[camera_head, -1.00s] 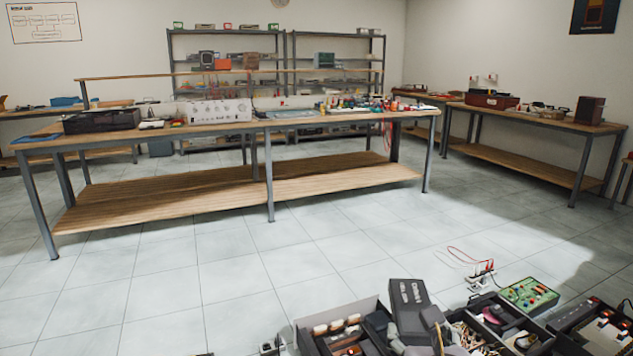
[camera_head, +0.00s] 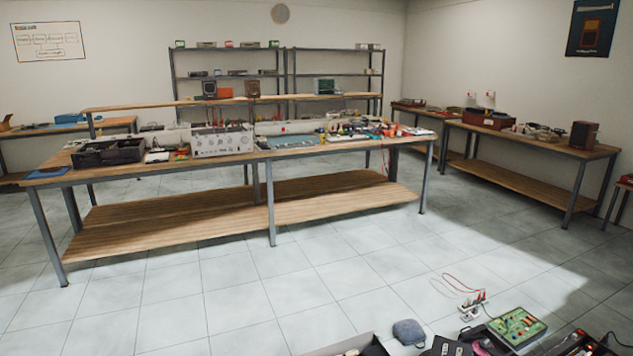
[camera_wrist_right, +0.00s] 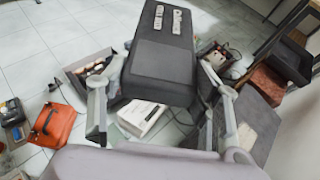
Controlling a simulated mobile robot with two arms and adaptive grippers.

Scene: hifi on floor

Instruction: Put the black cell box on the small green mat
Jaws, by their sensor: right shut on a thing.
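The black cell box (camera_wrist_right: 162,65) fills the upper middle of the right wrist view, a dark case with pale lettering and marks on its top. My right gripper (camera_wrist_right: 153,98) is shut on it, with one finger on each side. In the head view a dark lettered piece (camera_head: 447,347), probably the box, is cut off by the bottom edge. My left gripper is not in view. I cannot make out a small green mat; a pale flat sheet (camera_head: 291,143) lies on the long bench.
The long wooden bench (camera_head: 325,143) carries a black tray (camera_head: 108,152), a white instrument (camera_head: 222,143) and clutter. On the floor are a grey-blue pouch (camera_head: 408,332), a green circuit board (camera_head: 517,326) and a power strip (camera_head: 472,308).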

